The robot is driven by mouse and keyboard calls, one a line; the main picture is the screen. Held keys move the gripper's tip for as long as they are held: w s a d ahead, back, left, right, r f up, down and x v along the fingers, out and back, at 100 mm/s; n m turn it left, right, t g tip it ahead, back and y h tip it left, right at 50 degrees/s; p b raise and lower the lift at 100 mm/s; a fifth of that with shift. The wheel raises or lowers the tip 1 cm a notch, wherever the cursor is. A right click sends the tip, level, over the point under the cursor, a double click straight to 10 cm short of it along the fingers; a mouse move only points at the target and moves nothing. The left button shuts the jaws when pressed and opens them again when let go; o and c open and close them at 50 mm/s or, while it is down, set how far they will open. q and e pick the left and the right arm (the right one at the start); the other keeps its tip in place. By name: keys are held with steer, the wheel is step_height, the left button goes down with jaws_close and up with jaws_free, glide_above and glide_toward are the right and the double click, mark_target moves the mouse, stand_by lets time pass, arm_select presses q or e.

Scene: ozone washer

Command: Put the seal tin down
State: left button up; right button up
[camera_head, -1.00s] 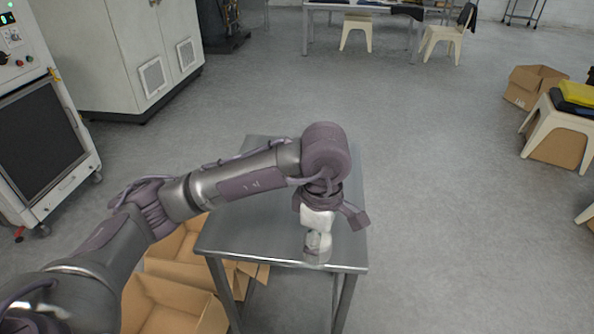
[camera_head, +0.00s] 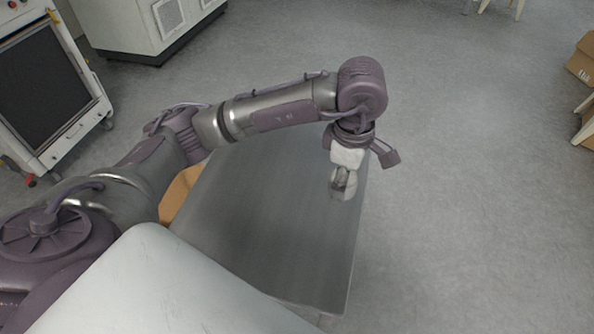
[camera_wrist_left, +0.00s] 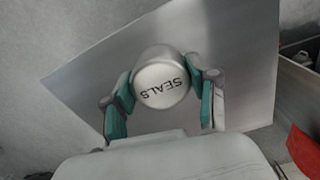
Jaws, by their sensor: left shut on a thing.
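The seal tin (camera_wrist_left: 161,86) is a round, pale metal tin with "SEALS" on its lid, which faces the left wrist camera. My left gripper (camera_wrist_left: 164,98) is shut on it, with a green-padded finger on each side. In the head view the left gripper (camera_head: 344,178) points down over the right part of a grey metal table (camera_head: 275,225). There the tin is hard to tell apart from the fingers. The gap between the tin's base and the tabletop cannot be judged. My right gripper is not in view.
The tabletop shows bare around the gripper, with its right edge close by. A cardboard box (camera_head: 181,190) is partly hidden beside the table's left side. A wheeled machine (camera_head: 48,85) and a white cabinet (camera_head: 150,25) stand at the back left. Open floor lies to the right.

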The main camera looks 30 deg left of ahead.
arm_select(q)
steer(key=p, duration=0.2)
glide_above(302, 191)
step_height(302, 191, down, 6)
steer(key=shift+f, duration=0.1)
step_height(302, 191, down, 4)
steer(key=shift+r+p, duration=0.2)
steer(key=shift+p, duration=0.4)
steer(key=shift+f, duration=0.35)
steer(key=o, duration=1.2)
steer(key=shift+c, duration=0.2)
step_height(302, 191, up, 12)
steer(key=b, duration=0.1)
steer(key=shift+r+b, duration=0.2)
steer(key=shift+b, duration=0.1)
